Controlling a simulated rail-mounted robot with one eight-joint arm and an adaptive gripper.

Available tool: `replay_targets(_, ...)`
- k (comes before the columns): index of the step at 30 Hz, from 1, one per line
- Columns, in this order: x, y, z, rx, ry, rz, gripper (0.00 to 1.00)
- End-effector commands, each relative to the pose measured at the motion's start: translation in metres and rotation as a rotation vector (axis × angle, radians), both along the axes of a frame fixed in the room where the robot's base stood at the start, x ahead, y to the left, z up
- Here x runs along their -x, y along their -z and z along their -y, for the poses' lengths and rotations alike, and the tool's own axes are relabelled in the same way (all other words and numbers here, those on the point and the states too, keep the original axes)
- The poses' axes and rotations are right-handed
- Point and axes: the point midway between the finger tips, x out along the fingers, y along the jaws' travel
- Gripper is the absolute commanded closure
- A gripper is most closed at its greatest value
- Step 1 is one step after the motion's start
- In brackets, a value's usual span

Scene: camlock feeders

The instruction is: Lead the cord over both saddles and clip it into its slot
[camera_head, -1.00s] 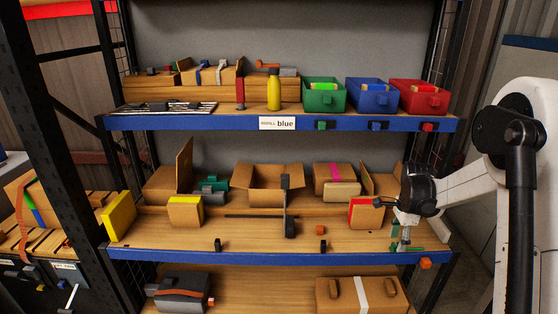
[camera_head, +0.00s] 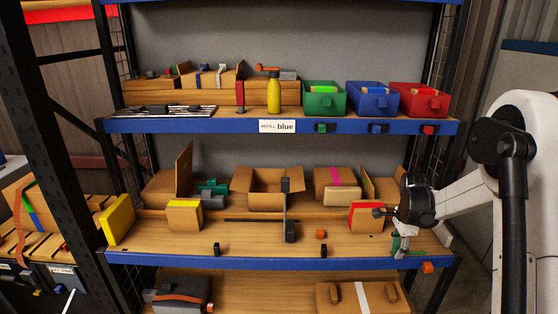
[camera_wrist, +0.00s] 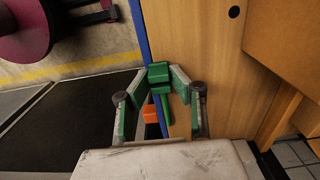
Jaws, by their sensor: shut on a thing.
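My gripper (camera_head: 402,246) is at the right end of the middle shelf, just above its front edge. In the wrist view its fingertips (camera_wrist: 161,84) close around a green block (camera_wrist: 158,72) with a green stem below it. I cannot make out a cord running from this block. Two small black pieces that look like the saddles stand along the shelf front, a left one (camera_head: 217,248) and a right one (camera_head: 323,250). I cannot tell which piece is the slot.
A red-and-cardboard box (camera_head: 366,217) stands close left of my wrist. A dark upright lever (camera_head: 289,230) and a small orange block (camera_head: 321,234) are mid-shelf. An open carton (camera_head: 270,188) stands behind. The shelf front (camera_head: 265,246) is mostly clear between the black pieces.

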Motion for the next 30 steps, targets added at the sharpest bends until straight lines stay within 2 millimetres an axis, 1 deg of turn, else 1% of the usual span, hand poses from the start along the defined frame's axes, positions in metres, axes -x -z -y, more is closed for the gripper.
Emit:
replay_targets(9, 0.000, 0.000, 0.000, 0.000, 0.000, 0.000, 1.00)
replay_targets(13, 0.000, -0.003, 0.000, 0.000, 0.000, 0.000, 1.00)
replay_targets(30, 0.000, -0.037, 0.000, 0.000, 0.000, 0.000, 1.00)
